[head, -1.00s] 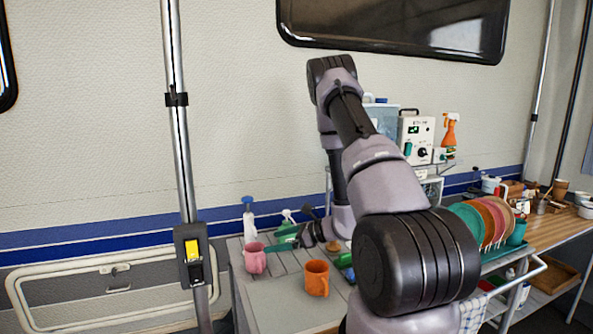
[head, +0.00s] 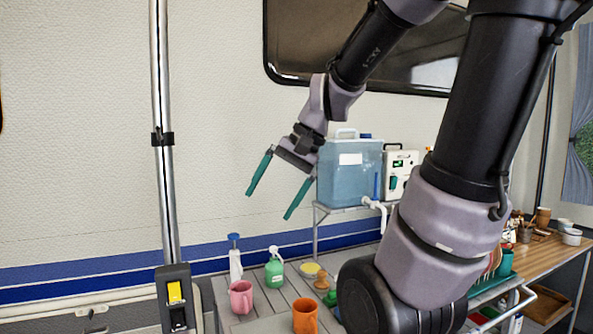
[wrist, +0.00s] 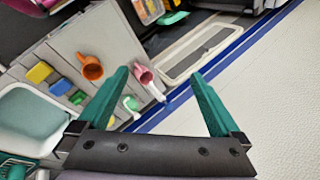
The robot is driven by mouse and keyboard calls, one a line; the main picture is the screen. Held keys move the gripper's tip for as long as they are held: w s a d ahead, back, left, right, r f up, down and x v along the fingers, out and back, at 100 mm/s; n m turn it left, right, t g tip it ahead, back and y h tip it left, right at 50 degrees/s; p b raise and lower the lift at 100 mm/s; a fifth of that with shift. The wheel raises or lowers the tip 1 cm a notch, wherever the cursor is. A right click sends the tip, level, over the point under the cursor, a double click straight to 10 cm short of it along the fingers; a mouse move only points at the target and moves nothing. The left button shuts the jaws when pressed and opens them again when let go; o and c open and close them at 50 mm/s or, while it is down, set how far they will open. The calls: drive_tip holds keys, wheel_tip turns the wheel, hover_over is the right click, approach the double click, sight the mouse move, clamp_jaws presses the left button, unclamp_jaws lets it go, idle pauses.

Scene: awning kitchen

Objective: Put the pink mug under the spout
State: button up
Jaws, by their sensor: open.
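The pink mug (head: 241,297) stands upright on the slatted counter at its left end, and it also shows in the wrist view (wrist: 143,75). My gripper (head: 268,206) is open and empty, with its two green fingers spread in the air above and behind the mug. In the wrist view the mug shows near the left finger, between the fingers (wrist: 159,73). A white spout (head: 372,203) comes off the lower right of the blue water container (head: 348,183) on a raised shelf. The space under the spout is partly hidden by my arm.
An orange mug (head: 305,316) stands right of the pink mug. A blue-topped pump bottle (head: 235,262) and a green bottle (head: 274,270) stand behind it. A white machine (head: 400,168) is beside the container. A metal pole (head: 162,150) rises at left.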

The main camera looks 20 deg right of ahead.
drive_tip(key=s+d+r+n+t+h, duration=0.2)
drive_tip(key=s+d+r+t+h, duration=0.1)
drive_tip(key=r, duration=0.2)
drive_tip(key=shift+s+d+r+t, duration=0.15)
drive_tip(key=shift+d+r+t, duration=0.15)
drive_tip(key=shift+d+t, duration=0.1)
